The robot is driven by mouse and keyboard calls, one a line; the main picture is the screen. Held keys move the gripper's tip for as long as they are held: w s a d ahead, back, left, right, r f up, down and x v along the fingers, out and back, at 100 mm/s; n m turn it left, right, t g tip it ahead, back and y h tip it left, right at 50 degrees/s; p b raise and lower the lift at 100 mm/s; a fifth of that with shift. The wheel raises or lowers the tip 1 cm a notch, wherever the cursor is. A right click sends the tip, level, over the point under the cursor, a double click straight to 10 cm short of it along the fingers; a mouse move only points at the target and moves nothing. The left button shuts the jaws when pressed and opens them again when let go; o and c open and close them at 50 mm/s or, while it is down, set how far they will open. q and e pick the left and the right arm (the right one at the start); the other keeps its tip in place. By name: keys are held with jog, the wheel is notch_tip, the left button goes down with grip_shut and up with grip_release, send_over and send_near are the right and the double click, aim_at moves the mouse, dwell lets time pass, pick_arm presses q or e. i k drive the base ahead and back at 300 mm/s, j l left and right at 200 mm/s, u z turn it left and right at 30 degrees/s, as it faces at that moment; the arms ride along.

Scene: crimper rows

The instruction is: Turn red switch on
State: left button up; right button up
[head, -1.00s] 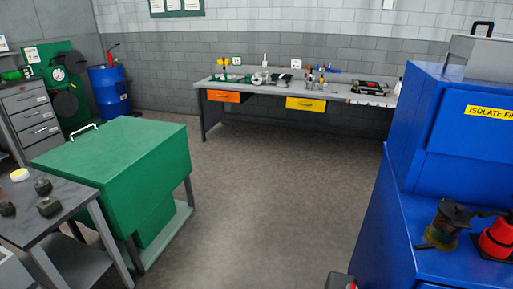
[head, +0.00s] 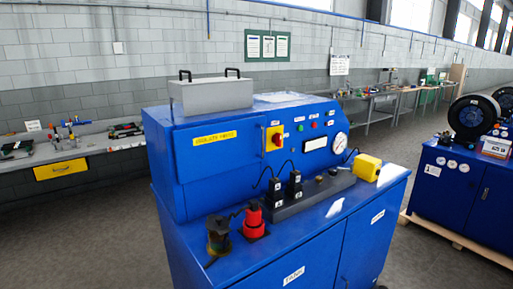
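The red switch (head: 276,139) is a small red rotary knob on a yellow plate. It is on the upright front panel of the blue machine (head: 215,165), near the middle of the head view. It is too small to tell which way its handle is set. Neither of my grippers shows in the head view.
A yellow "isolate" label (head: 216,138) is left of the switch. A grey box (head: 211,95) tops the machine. A red connector (head: 253,218) and a yellow block (head: 367,167) sit on its ledge. Another blue cabinet (head: 455,195) stands right. Floor shows between them.

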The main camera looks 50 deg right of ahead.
aim_at(277, 139)
jog(key=z, duration=1.55)
jog(key=l+u, duration=0.2)
jog(key=u, duration=0.2)
jog(key=l+u, duration=0.45)
jog(key=u, duration=0.3)
jog(key=k+l+u, duration=0.15)
jog(key=l, duration=0.2)
jog(key=l+u, duration=0.1)
jog(key=l, duration=0.25)
jog(key=k+l+u, duration=0.15)
jog(key=l, duration=0.2)
